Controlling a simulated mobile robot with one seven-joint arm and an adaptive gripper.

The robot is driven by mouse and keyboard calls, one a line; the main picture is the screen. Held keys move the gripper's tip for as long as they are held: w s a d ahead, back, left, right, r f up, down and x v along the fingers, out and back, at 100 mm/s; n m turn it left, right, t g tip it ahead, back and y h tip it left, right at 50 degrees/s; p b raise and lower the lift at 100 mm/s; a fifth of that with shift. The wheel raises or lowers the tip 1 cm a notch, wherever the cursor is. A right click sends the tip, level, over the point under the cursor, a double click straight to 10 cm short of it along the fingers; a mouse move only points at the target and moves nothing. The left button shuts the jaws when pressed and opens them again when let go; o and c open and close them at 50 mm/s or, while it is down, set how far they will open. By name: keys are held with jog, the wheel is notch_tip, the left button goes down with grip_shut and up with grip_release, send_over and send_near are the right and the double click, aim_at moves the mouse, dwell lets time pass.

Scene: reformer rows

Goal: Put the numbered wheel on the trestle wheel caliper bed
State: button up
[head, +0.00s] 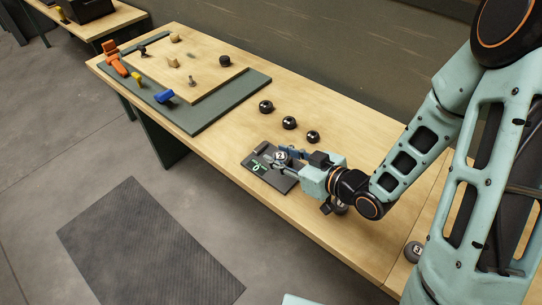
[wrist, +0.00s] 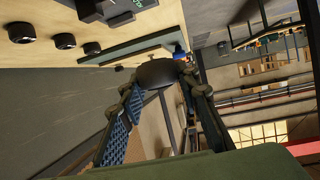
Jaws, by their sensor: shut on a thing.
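My gripper (head: 288,162) is shut on a small dark round wheel (head: 280,156) with a pale mark on its top. In the wrist view the wheel (wrist: 157,73) sits between the fingertips, and the blue finger pads show on either side. The caliper bed (head: 285,183) is a dark plate with a green readout on the table. In the head view, my gripper and the wheel are over or beside the bed. I cannot tell whether the wheel touches it. The gripper hides part of the bed.
Black round knobs (head: 289,122) stand in a row behind the bed. A grey ball-like piece (head: 414,251) with a pale mark is at the right. A green mat (head: 215,110) with a wooden board and small coloured pieces lies to the left. Bare table (head: 225,150) separates mat and bed.

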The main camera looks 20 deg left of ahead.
aim_at(264, 147)
jog(key=shift+w+a+f+b, duration=0.25)
jog(key=shift+w+f+b, duration=0.2)
jog(key=shift+b, duration=1.7)
jog(key=shift+b, duration=0.45)
jog(key=w+a+f+b, duration=0.1)
jog(key=w+f, duration=0.1)
jog(key=w, duration=0.1)
jog(key=w+a+f+b, duration=0.2)
jog(key=w+f, duration=0.1)
jog(key=w+a+f+b, duration=0.2)
jog(key=w, duration=0.2)
jog(key=shift+a+f, duration=0.15)
jog(key=shift+f, duration=0.25)
jog(key=shift+w+a+f+b, duration=0.1)
jog(key=shift+f+b, duration=0.2)
jog(key=shift+b, duration=0.05)
jog(key=shift+w+f+b, duration=0.15)
jog(key=shift+f+b, duration=0.95)
jog(key=shift+f, duration=0.5)
